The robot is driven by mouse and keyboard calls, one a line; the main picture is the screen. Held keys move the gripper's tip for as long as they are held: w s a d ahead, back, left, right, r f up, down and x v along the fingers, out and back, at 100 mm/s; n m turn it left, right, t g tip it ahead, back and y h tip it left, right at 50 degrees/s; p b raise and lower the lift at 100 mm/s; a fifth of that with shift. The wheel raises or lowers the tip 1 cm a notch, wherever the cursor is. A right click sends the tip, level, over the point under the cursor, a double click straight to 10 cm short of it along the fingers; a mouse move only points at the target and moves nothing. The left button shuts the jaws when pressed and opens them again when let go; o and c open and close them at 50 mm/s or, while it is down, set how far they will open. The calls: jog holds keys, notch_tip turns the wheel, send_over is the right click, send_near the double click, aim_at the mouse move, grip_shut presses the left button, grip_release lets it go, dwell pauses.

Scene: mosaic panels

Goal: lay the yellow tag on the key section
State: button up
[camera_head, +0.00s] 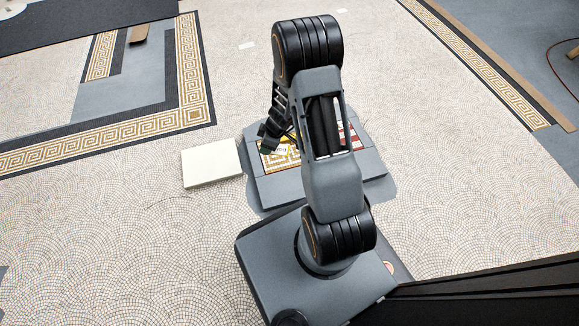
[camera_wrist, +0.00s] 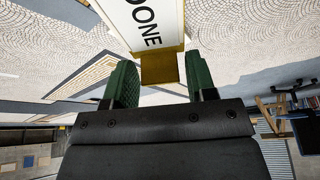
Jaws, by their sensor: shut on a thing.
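My gripper (camera_wrist: 161,82) has green fingers, shut on the yellow tag (camera_wrist: 160,68). The tag has a yellow border and a white face with black letters, of which "ONE" is readable; the top picture edge cuts it off. In the head view, my gripper (camera_head: 270,137) is over the left part of a grey-framed panel. A little yellow of the tag (camera_head: 285,139) shows beside it. The key section (camera_head: 273,164), a gold and white Greek-key pattern, lies in the panel below the gripper. My arm hides much of the panel, and I cannot tell the gap between tag and section.
The grey frame (camera_head: 263,190) holds a red and white section (camera_head: 350,136) at its right. A cream block (camera_head: 211,163) stands just left of the frame. The pale mosaic floor (camera_head: 110,220) is clear to the left.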

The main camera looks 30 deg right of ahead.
jog(key=s+d+f+n+g+y+b, duration=0.1)
jog(key=s+f+n, duration=0.45)
jog(key=f, duration=0.75)
jog(key=p, duration=0.1)
send_over(279, 164)
jog(key=shift+g, duration=0.3)
jog(key=f, duration=0.6)
jog(key=d+f, duration=0.1)
jog(key=f, duration=0.2)
jog(key=shift+s+f, duration=0.3)
jog(key=shift+s, duration=0.1)
jog(key=shift+w+d+f, duration=0.1)
jog(key=shift+w+f, duration=0.15)
jog(key=shift+f, duration=0.15)
notch_tip(279, 164, down, 3)
jog(key=shift+r+b, duration=0.1)
jog(key=shift+b, duration=0.85)
jog(key=o, duration=1)
jog(key=shift+c, duration=0.2)
